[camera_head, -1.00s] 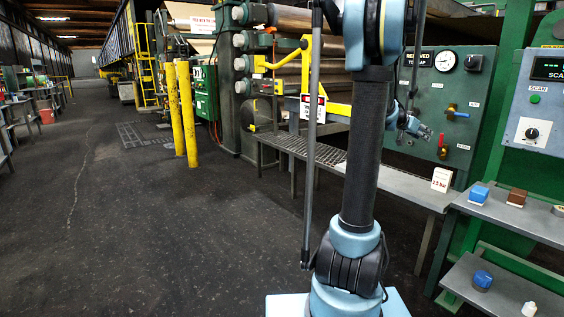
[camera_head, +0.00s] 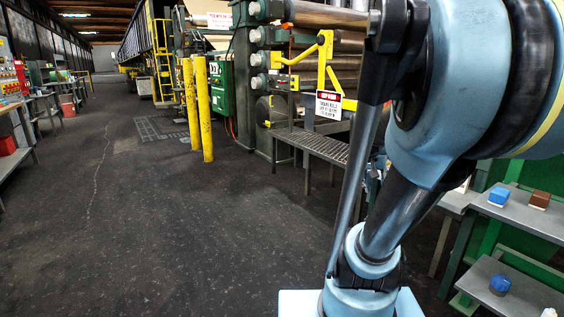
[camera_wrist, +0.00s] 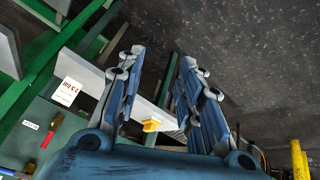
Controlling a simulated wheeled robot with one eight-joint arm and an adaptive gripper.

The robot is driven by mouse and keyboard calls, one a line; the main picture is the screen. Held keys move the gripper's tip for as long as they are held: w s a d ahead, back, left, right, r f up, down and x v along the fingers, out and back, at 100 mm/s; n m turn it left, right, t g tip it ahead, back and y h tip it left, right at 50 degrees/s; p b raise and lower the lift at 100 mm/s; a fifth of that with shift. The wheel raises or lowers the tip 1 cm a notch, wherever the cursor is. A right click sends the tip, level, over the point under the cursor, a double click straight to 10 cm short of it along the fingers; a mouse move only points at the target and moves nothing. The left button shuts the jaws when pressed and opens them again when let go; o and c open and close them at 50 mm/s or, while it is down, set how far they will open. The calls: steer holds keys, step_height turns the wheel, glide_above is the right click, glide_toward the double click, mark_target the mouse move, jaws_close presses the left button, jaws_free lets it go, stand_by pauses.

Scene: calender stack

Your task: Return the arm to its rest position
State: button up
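My arm (camera_head: 450,110) is bent and fills the right half of the head view, close to the camera. My gripper is hidden from the head view. In the wrist view my gripper (camera_wrist: 160,57) is open, its two fingers spread apart. Nothing is held at the fingertips; dark floor shows beyond them. A small yellow piece (camera_wrist: 152,125) shows in the gap near the finger bases; I cannot tell what it belongs to.
Grey shelves (camera_head: 530,215) at the right carry a blue block (camera_head: 499,196), a brown block (camera_head: 540,199) and a blue knob-like item (camera_head: 500,284). Machine rollers and a grated bench (camera_head: 312,143) stand behind my arm. Yellow posts (camera_head: 203,110) stand left of centre. Open floor (camera_head: 150,230) lies left.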

steer(key=s+a+f+n+g+y, duration=0.1)
steer(key=s+a+f+n+y, duration=0.3)
steer(key=s+a+f, duration=0.5)
steer(key=s+a+n, duration=0.1)
steer(key=s+a, duration=0.2)
steer(key=s, duration=0.1)
steer(key=shift+s+f+g, duration=0.25)
steer(key=shift+s+g, duration=0.05)
steer(key=shift+g, duration=0.1)
steer(key=shift+a, duration=0.1)
steer(key=shift+w+f, duration=0.2)
steer(key=shift+w, duration=0.3)
